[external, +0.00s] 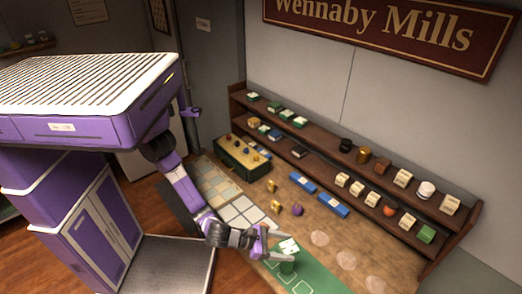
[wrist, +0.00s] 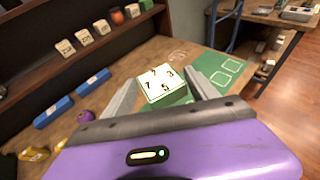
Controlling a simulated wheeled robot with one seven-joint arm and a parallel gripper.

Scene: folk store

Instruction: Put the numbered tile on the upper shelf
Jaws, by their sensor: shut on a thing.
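The numbered tile (external: 288,247) is a block with a white top bearing several dark digits and green sides. It also shows in the wrist view (wrist: 162,82). My gripper (external: 281,249) is shut on it, one finger on each side, over the near end of the counter by a green mat (external: 318,279). I cannot tell whether the tile touches the surface below. The upper shelf (external: 322,136) is the top board of a dark wooden rack on the back wall, behind my gripper. It carries several small goods, with a bare stretch in its middle.
Two blue boxes (external: 302,181) (external: 333,205), a purple ball (external: 298,211) and yellow pieces (external: 276,208) lie on the counter. Its right part (external: 375,262) is mostly clear.

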